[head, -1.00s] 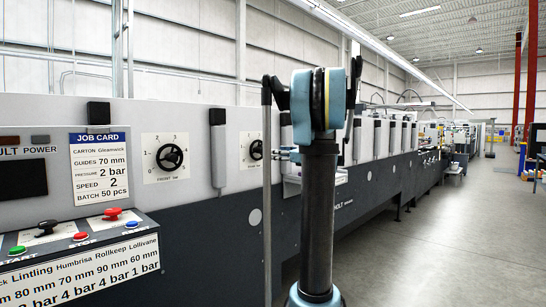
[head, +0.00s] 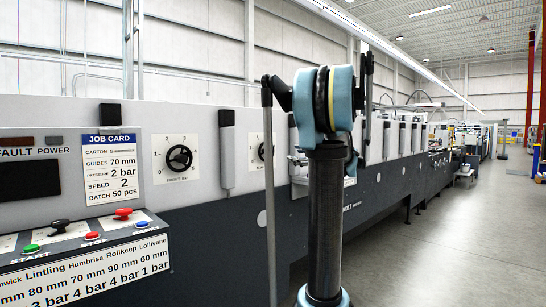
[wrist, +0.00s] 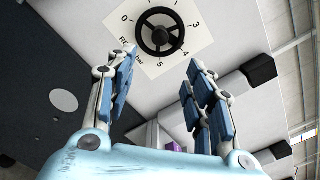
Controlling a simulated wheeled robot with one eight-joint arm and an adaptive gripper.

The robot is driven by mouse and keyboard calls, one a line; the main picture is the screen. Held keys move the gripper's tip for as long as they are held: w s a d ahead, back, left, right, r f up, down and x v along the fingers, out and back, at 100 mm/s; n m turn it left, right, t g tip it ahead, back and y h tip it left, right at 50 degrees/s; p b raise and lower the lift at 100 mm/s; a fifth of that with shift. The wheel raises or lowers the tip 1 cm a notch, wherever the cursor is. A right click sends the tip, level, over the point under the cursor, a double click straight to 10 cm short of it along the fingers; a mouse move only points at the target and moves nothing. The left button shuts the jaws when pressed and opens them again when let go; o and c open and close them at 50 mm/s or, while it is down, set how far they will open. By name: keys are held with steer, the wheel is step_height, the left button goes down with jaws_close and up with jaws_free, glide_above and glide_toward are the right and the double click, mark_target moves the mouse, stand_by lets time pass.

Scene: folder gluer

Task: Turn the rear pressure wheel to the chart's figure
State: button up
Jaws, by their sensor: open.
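The rear pressure wheel (wrist: 160,33) is a black spoked handwheel on a white dial plate (wrist: 187,50) with figures around it. Its pointer setting is too small to read. In the head view the rear wheel (head: 263,151) is partly hidden by a bar of my arm. My gripper (wrist: 160,58) is open, its fingers apart below the wheel in the wrist view; nothing is between them. I cannot tell the gap in depth. The chart (head: 85,272) on the console is cut off at left; its lower row ends 3, 4, 4, 1 bar.
Console buttons (head: 92,236) are at lower left. The floor (head: 440,240) at right is clear.

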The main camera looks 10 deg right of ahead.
steer(key=n, duration=0.2)
glide_toward(272, 152)
steer(key=x, duration=1)
steer(key=shift+w, duration=0.1)
steer(key=shift+f, duration=0.1)
steer(key=c, duration=1.1)
